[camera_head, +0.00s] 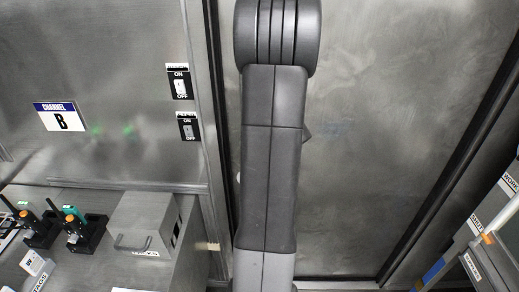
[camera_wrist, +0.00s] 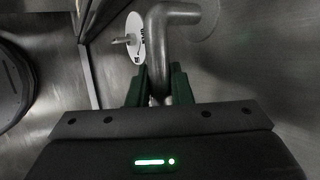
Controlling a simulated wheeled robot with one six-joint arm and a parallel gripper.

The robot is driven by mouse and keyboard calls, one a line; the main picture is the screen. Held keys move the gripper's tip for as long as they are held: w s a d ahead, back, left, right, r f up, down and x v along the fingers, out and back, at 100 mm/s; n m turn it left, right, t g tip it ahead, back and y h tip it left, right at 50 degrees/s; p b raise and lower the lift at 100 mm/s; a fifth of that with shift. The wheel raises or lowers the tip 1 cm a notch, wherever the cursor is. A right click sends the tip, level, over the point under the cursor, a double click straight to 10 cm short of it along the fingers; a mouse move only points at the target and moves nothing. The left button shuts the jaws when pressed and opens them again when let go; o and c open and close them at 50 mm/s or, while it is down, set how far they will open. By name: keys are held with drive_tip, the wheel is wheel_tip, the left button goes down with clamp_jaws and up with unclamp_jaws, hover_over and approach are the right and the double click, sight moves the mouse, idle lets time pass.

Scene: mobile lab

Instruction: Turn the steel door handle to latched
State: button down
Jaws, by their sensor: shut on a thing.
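The steel door handle (camera_wrist: 158,50) shows in the wrist view as a bent grey bar. Its upper arm runs right toward the door face, and its grip part hangs down between my gripper's green fingers. My gripper (camera_wrist: 158,88) is shut on this grip part. A white oval label (camera_wrist: 137,40) with dark lettering and a small metal pin sits just left of the handle; its text is too small to read. In the head view the steel door (camera_head: 400,100) fills the middle and right, and my arm hides the handle and gripper there.
Below are a grey box (camera_head: 142,222) with a handle and black holders (camera_head: 85,232) with tools. A labelled shelf edge (camera_head: 490,240) stands at lower right.

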drive_tip(key=shift+r+h+p, duration=0.2)
drive_tip(key=shift+h+p, duration=0.1)
drive_tip(key=shift+p, duration=0.05)
idle(0.3)
drive_tip(key=c, duration=1.3)
unclamp_jaws()
drive_tip(key=b+v, duration=0.1)
drive_tip(key=v, duration=1.2)
drive_tip(key=shift+s+d+r, duration=0.1)
drive_tip(key=shift+s+r, duration=0.1)
drive_tip(key=shift+r, duration=0.1)
drive_tip(key=shift+f, duration=0.1)
drive_tip(key=p+x, duration=0.1)
drive_tip(key=x, duration=1.2)
drive_tip(key=shift+w+f, duration=0.2)
drive_tip(key=shift+f, duration=0.05)
